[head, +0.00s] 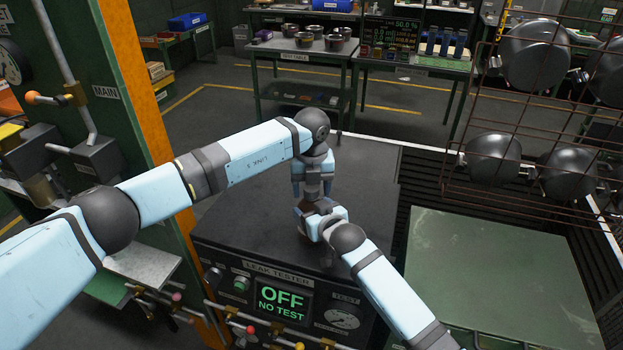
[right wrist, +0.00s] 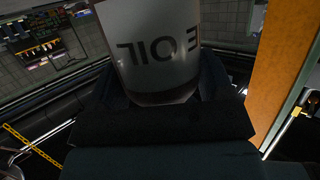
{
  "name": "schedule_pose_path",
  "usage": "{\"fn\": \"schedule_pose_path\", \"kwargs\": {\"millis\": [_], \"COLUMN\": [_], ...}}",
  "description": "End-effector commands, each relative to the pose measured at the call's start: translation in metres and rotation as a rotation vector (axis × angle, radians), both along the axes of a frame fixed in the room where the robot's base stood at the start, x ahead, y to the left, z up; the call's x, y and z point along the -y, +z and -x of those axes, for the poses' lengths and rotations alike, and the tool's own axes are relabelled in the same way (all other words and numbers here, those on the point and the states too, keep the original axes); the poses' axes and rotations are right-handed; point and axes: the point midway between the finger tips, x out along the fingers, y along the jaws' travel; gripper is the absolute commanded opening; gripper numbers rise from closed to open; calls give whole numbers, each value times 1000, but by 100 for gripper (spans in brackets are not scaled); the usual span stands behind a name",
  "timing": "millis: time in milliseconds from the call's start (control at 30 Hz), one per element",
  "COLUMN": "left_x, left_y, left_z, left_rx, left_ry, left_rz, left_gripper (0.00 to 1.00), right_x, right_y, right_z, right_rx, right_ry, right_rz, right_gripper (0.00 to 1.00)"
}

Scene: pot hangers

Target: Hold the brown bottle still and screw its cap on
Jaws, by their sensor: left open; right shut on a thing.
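The bottle (right wrist: 160,50) fills the upper middle of the right wrist view, with a pale label reading "OIL" upside down and a dark brown band at its edge. My right gripper (head: 316,218) is shut around it above the leak tester's top. In the head view only small brown bits of the bottle (head: 325,205) show between the grippers. My left gripper (head: 313,190) points down from above, directly over the right gripper, and is open. Its fingertips are largely hidden. I cannot make out the cap, nor whether it sits on the bottle.
The leak tester (head: 365,180) has a dark flat top and a screen reading "OFF NO TEST". A green mat (head: 490,270) lies clear to the right. A wire rack (head: 530,120) with hanging pots stands at the right. An orange-edged post (head: 150,90) stands at left.

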Motion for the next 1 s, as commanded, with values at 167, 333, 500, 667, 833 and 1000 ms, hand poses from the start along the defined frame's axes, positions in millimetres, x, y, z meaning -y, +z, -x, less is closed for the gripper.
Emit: {"fn": "schedule_pose_path", "kwargs": {"millis": [167,333,500,667,833,1000], "left_x": [0,0,0,0,0,0], "left_y": [0,0,0,0,0,0], "left_z": [0,0,0,0,0,0], "left_rx": [0,1,1,1,1,1], "left_ry": [0,0,0,-9,-9,-9], "left_rz": [0,0,0,0,0,0], "left_gripper": [63,40,13,13,58,71], "right_x": [0,0,0,0,0,0], "right_y": [0,1,1,1,1,1], "right_z": [0,0,0,0,0,0], "right_rx": [1,1,1,1,1,1], "right_ry": [0,0,0,0,0,0], "right_rz": [0,0,0,0,0,0], "right_gripper": [7,7,7,7,7,7]}}
